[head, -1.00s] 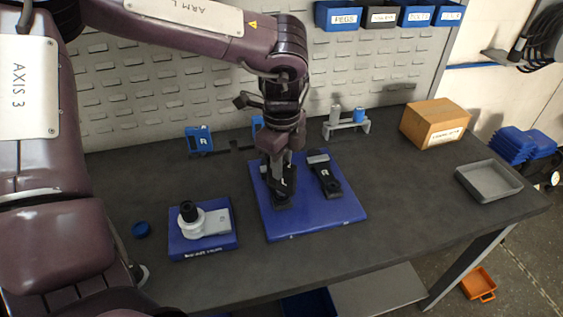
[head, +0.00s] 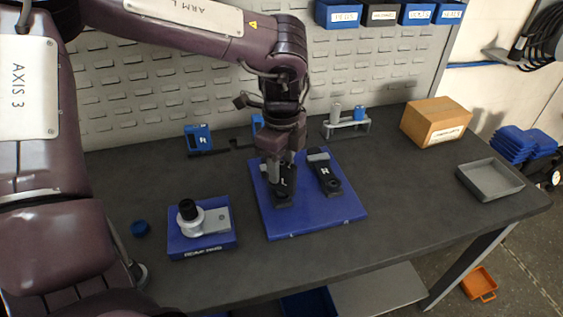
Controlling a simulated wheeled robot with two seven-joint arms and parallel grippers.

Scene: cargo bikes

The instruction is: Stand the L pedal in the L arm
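The L arm (head: 283,197) is a dark crank arm marked "L", lying on a blue board (head: 300,222). My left gripper (head: 281,178) points down over its far part and hides that end. The fingers are close to the arm, but I cannot tell whether they touch it, or whether they are open or shut. A blue piece (head: 257,122) behind my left wrist is mostly hidden. It may be the L pedal, but no letter shows. A similar blue piece marked "R" (head: 198,138) stands in a dark rack (head: 222,147). My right gripper is not in view.
The R arm (head: 326,174) lies right of the L arm. A grey holder (head: 345,128), cardboard box (head: 435,120) and grey tray (head: 490,180) are right. The front right bench is clear.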

